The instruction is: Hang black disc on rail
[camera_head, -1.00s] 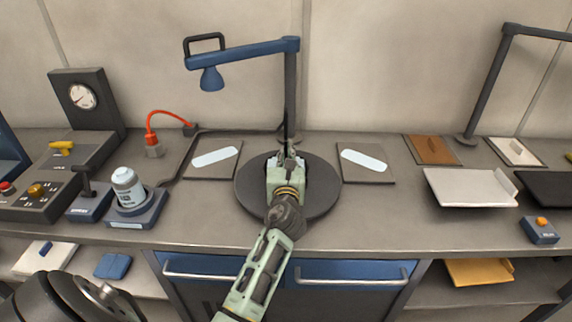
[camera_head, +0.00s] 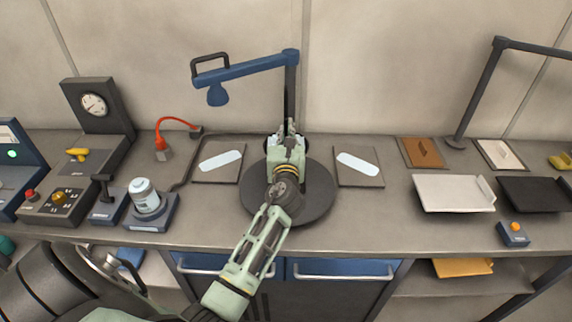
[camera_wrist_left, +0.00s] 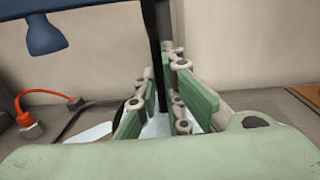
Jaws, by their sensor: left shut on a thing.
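A large dark round disc (camera_head: 318,207) lies flat on the counter between two grey plates. My left gripper (camera_head: 287,140) is above its far part and hides its middle. A dark upright post (camera_head: 291,82) rises behind the gripper and carries a blue arm (camera_head: 245,72). In the left wrist view the post (camera_wrist_left: 159,45) runs down between the fingers (camera_wrist_left: 163,100), which appear closed on it. The contact itself is hidden. A dark rail-like frame (camera_head: 478,92) stands at the right; I cannot tell which bar is the rail. My right gripper is not in view.
Grey plates with white pads (camera_head: 218,161) (camera_head: 357,164) flank the disc. A white tray (camera_head: 450,193) and black tray (camera_head: 537,194) are right.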

